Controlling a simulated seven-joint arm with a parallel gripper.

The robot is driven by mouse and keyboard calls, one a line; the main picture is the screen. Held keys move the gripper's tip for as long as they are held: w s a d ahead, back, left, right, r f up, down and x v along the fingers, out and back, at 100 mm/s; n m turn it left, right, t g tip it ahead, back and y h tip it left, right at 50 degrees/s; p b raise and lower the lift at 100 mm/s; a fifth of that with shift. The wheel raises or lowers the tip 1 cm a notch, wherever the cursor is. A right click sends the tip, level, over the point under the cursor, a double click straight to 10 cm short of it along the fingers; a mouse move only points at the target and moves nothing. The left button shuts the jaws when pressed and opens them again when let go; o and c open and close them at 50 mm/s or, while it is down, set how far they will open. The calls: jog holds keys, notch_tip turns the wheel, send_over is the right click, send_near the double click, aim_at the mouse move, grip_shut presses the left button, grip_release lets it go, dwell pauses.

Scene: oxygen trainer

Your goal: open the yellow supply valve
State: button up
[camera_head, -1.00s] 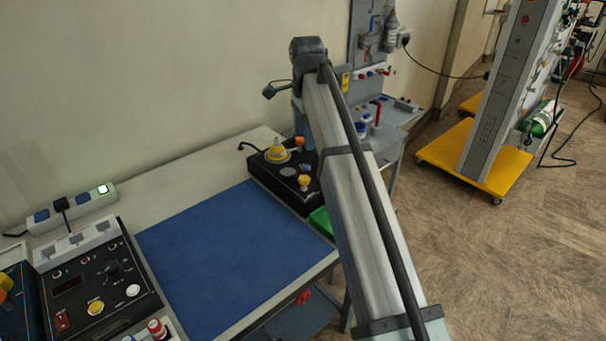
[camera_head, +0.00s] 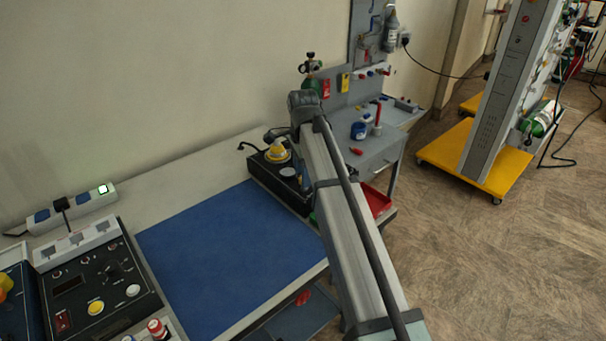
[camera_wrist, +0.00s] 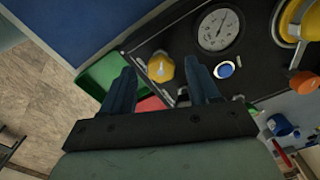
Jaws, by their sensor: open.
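The small yellow knob (camera_wrist: 160,67) stands on the black panel (camera_wrist: 180,40) in the wrist view. It has a dark mark on its face and looks like the yellow supply valve. My gripper (camera_wrist: 160,76) is open, with one blue finger on each side of the knob in the picture. I cannot tell whether the fingers touch it or how high above it they are. In the head view the black panel (camera_head: 262,180) sits at the far right end of the bench, and my arm hides the small knob and the gripper.
A round gauge (camera_wrist: 217,29), a blue button (camera_wrist: 225,70), an orange knob (camera_wrist: 303,82) and a larger yellow fitting (camera_wrist: 291,22) share the panel. A green bin (camera_wrist: 100,82) lies beside it. The blue mat (camera_head: 225,250) is clear. A grey cart (camera_head: 375,150) stands behind my arm.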

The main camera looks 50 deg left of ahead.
jog(key=shift+f, duration=0.55)
jog(key=c, duration=1)
jog(key=shift+c, duration=0.2)
jog(key=shift+n, duration=0.3)
jog(key=n, duration=0.6)
jog(key=shift+d, duration=0.1)
jog(key=n, duration=0.6)
jog(key=shift+d+n, duration=0.1)
jog(key=shift+n, duration=0.3)
